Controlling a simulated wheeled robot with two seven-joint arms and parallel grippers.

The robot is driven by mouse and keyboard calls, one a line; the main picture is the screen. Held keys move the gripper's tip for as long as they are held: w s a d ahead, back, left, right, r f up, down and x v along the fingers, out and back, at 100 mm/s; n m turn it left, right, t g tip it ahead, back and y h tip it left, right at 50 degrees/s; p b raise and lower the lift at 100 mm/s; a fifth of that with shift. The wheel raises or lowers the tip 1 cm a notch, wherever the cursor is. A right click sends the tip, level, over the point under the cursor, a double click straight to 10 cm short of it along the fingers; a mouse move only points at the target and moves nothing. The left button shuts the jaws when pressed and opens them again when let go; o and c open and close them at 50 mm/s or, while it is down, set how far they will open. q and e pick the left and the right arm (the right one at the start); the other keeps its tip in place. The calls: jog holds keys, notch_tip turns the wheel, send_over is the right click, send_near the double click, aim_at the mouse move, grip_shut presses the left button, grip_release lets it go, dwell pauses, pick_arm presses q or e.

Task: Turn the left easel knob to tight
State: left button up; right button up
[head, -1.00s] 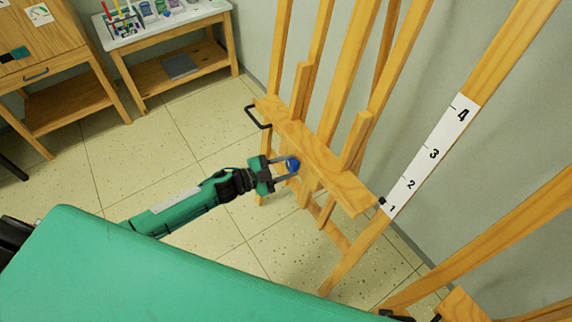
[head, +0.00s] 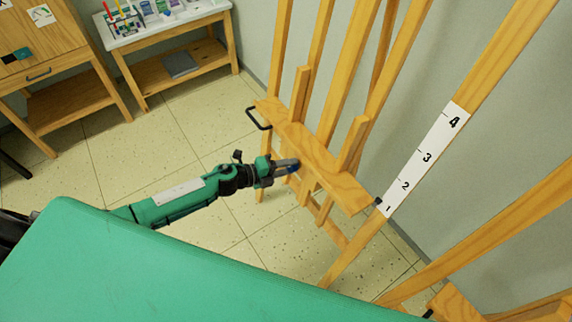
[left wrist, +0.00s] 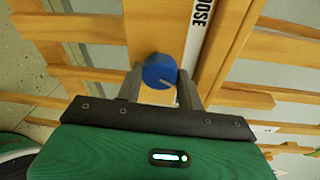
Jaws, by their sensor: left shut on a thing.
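The left easel (head: 318,158) is a wooden frame standing by the wall. Its blue round knob (left wrist: 160,70) has a pale pointer line and sits on an upright post, beside a white strip whose visible letters read "OOSE". My left gripper (head: 289,166) reaches in from the left at the easel's crossbar. In the left wrist view its two fingers stand on either side of the knob, shut on it. In the head view the knob (head: 294,168) is mostly hidden behind the fingers. My right gripper is not in view.
A white strip numbered 1 to 4 (head: 426,158) is on the easel's right leg. A black handle (head: 257,119) sticks out at the crossbar's left end. Another wooden easel (head: 490,235) is at the right. A supply table (head: 165,35) stands at the back left; tiled floor between is clear.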

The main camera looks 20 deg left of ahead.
pick_arm(q)
jog(key=shift+s+f+m+y+p, duration=0.1)
jog(key=shift+m+y+p, duration=0.35)
jog(key=shift+m, duration=0.95)
jog(key=shift+m+y+p, duration=0.25)
jog(key=shift+m+p, duration=0.3)
jog(key=shift+m, duration=0.85)
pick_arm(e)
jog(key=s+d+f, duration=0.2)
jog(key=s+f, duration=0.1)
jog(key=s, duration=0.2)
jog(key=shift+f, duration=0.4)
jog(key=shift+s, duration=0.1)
pick_arm(q)
jog(key=o, duration=1)
